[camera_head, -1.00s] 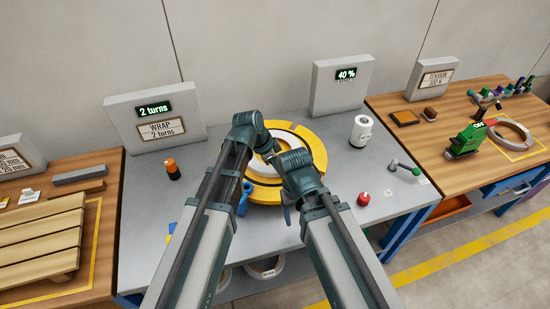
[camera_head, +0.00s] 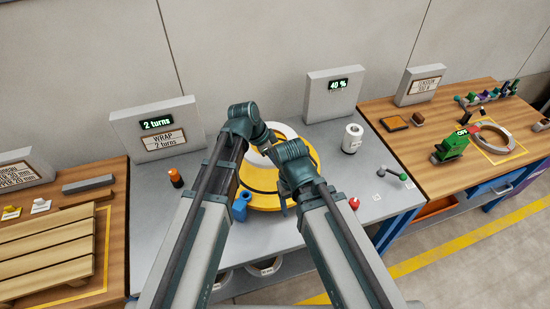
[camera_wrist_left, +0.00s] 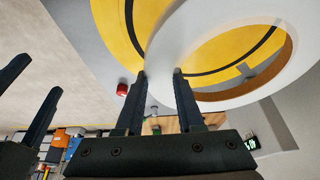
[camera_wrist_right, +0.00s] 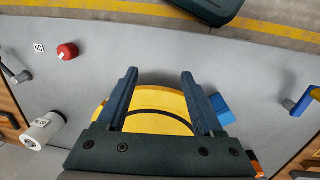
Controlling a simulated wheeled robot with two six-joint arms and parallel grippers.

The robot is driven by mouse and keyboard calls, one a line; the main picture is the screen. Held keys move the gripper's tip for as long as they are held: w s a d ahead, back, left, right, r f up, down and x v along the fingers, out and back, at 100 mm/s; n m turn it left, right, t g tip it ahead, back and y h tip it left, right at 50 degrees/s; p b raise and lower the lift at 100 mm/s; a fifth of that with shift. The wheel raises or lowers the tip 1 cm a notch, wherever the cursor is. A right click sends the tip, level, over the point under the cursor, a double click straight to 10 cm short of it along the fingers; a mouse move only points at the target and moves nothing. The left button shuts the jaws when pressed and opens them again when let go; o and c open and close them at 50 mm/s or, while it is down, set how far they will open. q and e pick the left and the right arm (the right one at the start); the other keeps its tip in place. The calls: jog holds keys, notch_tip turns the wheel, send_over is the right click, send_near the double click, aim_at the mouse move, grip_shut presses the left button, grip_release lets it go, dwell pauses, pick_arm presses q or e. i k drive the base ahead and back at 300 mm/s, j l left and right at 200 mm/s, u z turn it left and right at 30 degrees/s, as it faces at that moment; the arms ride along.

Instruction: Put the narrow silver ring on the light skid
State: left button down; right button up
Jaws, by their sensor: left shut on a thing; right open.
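A pale silver ring (camera_wrist_left: 215,50) fills the upper part of the left wrist view, and my left gripper (camera_wrist_left: 160,75) is shut on its rim. In the head view a bit of this ring (camera_head: 285,130) shows between my arms, over the yellow turntable (camera_head: 264,200); it appears raised off the turntable. My right gripper (camera_wrist_right: 160,80) is open and empty above the turntable's edge. In the head view both sets of fingertips are mostly hidden by my arms. The light skid (camera_head: 50,245) is a pale slatted wooden pallet on the left bench.
A second grey ring (camera_head: 492,138) lies on the right bench beside a green tool (camera_head: 452,147). A white spool (camera_head: 352,138), red knob (camera_head: 354,203), orange-capped bottle (camera_head: 175,178) and blue part (camera_head: 240,207) stand around the turntable. Sign blocks line the back.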

aim_at(36, 252)
jog(key=k+j, duration=0.15)
jog(key=j, duration=0.25)
jog(key=k+j, duration=0.15)
jog(key=j, duration=0.3)
jog(key=k+j, duration=0.15)
jog(key=j, duration=0.25)
jog(key=k+j, duration=0.15)
jog(key=j, duration=0.25)
jog(key=k+j, duration=0.15)
jog(key=j, duration=0.3)
jog(key=k+j, duration=0.15)
jog(key=j, duration=0.25)
jog(key=k+j+z, duration=0.1)
jog(key=j, duration=0.35)
jog(key=k+j, duration=0.2)
jog(key=j, duration=0.2)
jog(key=i+j+u, duration=0.1)
jog(key=j, duration=0.2)
